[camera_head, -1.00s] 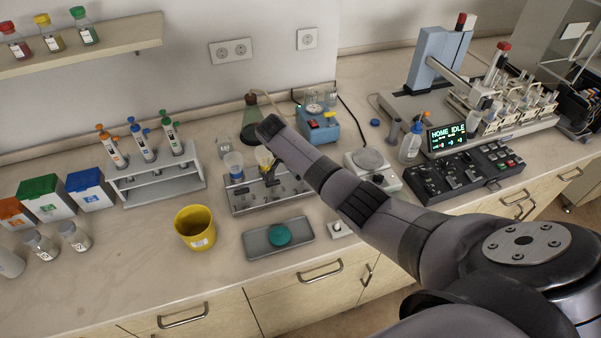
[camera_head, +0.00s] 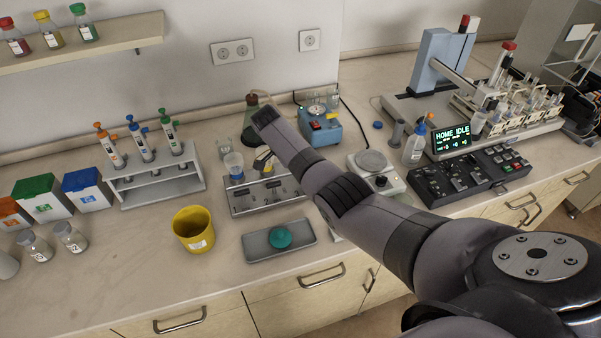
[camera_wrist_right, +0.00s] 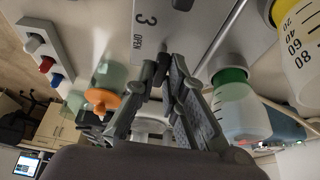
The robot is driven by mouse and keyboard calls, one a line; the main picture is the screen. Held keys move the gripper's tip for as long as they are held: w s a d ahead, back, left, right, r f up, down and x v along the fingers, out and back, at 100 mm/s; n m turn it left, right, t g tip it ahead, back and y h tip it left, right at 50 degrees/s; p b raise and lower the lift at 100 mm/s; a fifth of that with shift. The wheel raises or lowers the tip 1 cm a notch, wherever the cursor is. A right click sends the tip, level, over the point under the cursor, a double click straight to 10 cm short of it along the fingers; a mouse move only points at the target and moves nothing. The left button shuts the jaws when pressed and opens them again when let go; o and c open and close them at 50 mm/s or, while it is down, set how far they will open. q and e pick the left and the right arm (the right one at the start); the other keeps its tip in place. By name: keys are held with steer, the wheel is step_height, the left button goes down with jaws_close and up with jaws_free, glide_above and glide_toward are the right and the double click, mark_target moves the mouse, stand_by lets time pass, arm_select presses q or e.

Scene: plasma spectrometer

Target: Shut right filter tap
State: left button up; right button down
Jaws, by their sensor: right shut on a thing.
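The grey filter manifold (camera_head: 238,209) stands on the bench in the head view, with a blue-based funnel (camera_head: 233,166) at its left. My right arm crosses in front of its right part and hides much of it. In the right wrist view the manifold plate (camera_wrist_right: 205,18) shows the marks "3" and "OPEN". My right gripper (camera_wrist_right: 166,66) is shut at the plate beside these marks, on the right filter tap, which the fingers largely hide. Another dark tap part shows at the top edge. My left gripper is not in view.
A yellow bucket (camera_head: 191,232) and a grey tray (camera_head: 262,252) with a teal round item stand in front. A blue pump device (camera_head: 319,127) stands behind.

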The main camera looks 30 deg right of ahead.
steer(key=c, duration=1.6)
jaws_free()
steer(key=shift+c, duration=0.2)
steer(key=v, duration=1.2)
